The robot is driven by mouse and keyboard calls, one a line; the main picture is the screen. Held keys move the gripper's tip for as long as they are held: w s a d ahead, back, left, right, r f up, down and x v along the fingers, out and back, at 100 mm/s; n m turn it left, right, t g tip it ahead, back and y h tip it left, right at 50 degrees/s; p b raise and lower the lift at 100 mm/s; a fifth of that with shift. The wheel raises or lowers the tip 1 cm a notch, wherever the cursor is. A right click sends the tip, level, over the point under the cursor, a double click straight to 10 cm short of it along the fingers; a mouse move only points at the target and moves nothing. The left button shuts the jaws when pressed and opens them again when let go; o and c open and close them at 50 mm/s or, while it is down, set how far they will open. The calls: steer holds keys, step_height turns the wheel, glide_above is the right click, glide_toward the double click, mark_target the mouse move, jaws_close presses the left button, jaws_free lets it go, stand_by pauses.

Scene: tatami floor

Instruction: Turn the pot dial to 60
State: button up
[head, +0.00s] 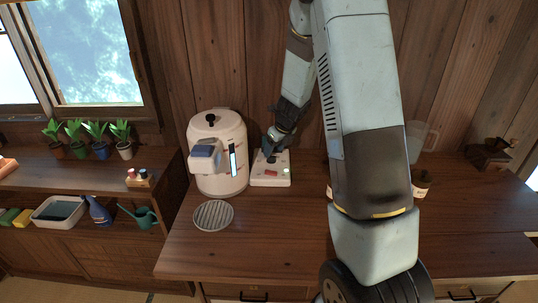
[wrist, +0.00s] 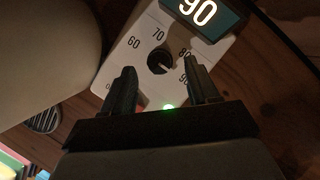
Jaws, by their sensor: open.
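The pot (head: 219,152) is a cream cylinder with a black lid knob, standing on the wooden table. Its control panel (head: 271,181) is a white box just right of it. In the wrist view the panel (wrist: 110,75) carries a round black dial (wrist: 160,62) with 60, 70, 80 and 90 marked around it. A display (wrist: 203,14) reads 90. The dial's white pointer mark is toward the 90 side. My gripper (wrist: 158,85) is open, its two dark fingers either side of the dial's near edge; I cannot tell whether they touch it. In the head view my gripper (head: 272,152) is over the panel.
A round grate (head: 213,215) lies in front of the pot. A clear pitcher (head: 418,140) and a dark wooden box (head: 488,155) stand at the right. Potted plants (head: 100,139) line the left shelf. The table's front is mostly clear.

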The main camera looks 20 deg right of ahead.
mark_target(272, 155)
steer(key=shift+x, duration=1.8)
